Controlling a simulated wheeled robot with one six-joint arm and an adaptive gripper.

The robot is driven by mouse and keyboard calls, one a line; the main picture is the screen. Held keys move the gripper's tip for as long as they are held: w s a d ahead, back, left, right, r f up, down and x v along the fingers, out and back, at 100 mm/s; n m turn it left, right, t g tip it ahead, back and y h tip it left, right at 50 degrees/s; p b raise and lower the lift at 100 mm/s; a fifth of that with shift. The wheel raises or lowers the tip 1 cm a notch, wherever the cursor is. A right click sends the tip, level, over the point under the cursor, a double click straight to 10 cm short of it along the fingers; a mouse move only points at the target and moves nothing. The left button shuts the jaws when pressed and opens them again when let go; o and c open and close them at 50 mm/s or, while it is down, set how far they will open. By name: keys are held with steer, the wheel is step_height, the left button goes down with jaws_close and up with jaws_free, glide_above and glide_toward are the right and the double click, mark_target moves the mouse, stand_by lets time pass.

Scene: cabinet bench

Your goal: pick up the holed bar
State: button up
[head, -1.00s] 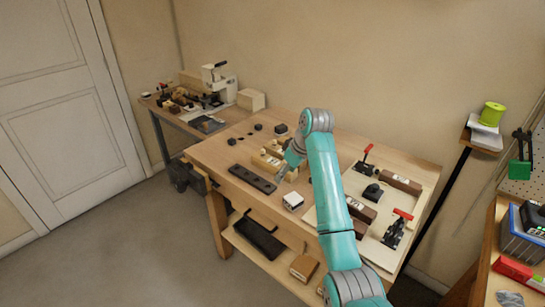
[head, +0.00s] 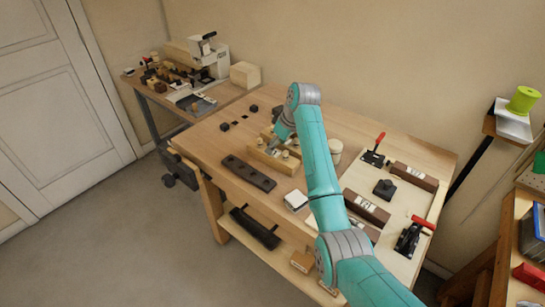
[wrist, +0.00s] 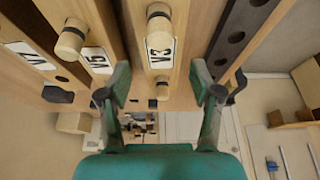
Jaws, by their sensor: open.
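The holed bar (head: 248,173) is a long dark bar with several round holes, lying flat on the bench near its front left edge. In the wrist view the holed bar (wrist: 238,38) shows at the upper right, outside the right finger. My gripper (wrist: 160,88) is open and empty. Its fingers point toward the wooden block marked V3 (wrist: 176,20), which has pegs on top. In the head view my gripper (head: 279,143) is over the wooden blocks (head: 272,158), behind and right of the bar. The fingertips are hard to make out there.
Blocks marked V5 (wrist: 88,50) and V7 lie left of V3 in the wrist view. A board with red-handled clamps (head: 408,238) fills the bench's right side. Small black pieces lie behind.

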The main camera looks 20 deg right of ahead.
mark_target(272, 157)
steer(key=shift+s+x, duration=0.2)
steer(key=shift+x, duration=2.45)
steer(key=shift+d+f, duration=0.1)
steer(key=c, duration=1.2)
